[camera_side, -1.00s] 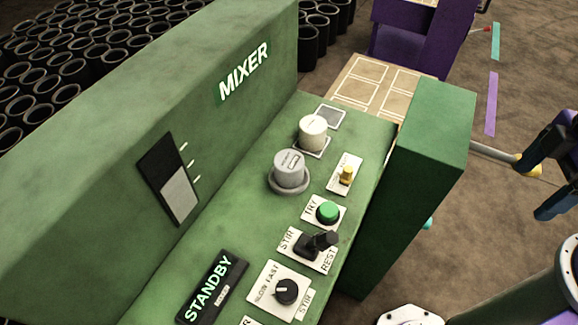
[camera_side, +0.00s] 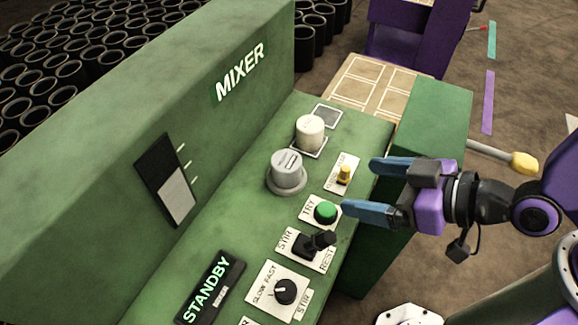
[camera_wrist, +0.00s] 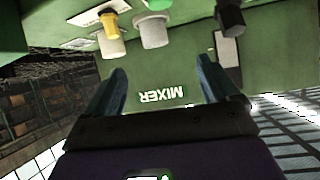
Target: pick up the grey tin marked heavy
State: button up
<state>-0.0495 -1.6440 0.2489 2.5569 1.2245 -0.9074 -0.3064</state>
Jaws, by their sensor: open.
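The grey tin (camera_side: 287,168) stands upright on a round grey base on the green panel in the side view; the small label on its top is too small to read. It also shows near the top middle of the wrist view (camera_wrist: 152,32). A white tin (camera_side: 310,132) stands behind it on a square plate and appears beside it in the wrist view (camera_wrist: 110,46). My gripper (camera_side: 362,187) is open and empty, to the right of the grey tin and apart from it, fingers pointing left. Its fingers also show in the wrist view (camera_wrist: 162,68).
Between my gripper and the tins are a yellow switch (camera_side: 344,174) and a green TRY button (camera_side: 325,211). A black STIR/REST lever (camera_side: 318,242) and dial (camera_side: 285,291) sit nearer. The MIXER wall (camera_side: 240,75) rises behind; a green block (camera_side: 432,115) stands right.

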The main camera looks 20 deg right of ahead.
jog(key=t, duration=0.1)
send_near(288, 161)
jog(key=shift+f+x, duration=0.25)
jog(key=shift+x, duration=4.85)
jog(key=shift+w+r, duration=0.1)
jog(key=shift+r, duration=0.1)
jog(key=c, duration=1.2)
